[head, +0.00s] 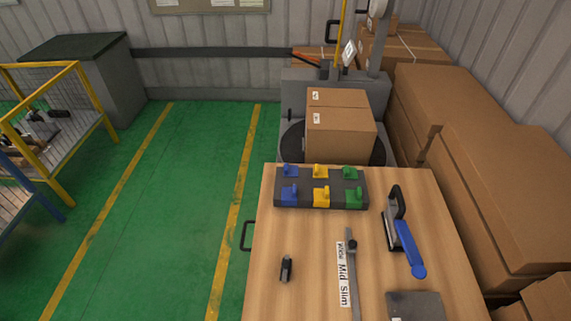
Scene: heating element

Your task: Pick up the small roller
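A small dark object (286,268) lies on the left front part of the wooden table. It could be the small roller, but it is too small to tell for sure. A tool with a black looped handle and a blue arm (405,240) lies on the right side of the table. Neither of my grippers is in view.
The wooden table (290,233) also holds a dark block with blue, yellow and green clips (320,188), a long grey strip labelled "Mid Slim" (350,270) and a grey plate (416,306). Cartons (490,170) stand along the right. Green floor (170,230) is open at left.

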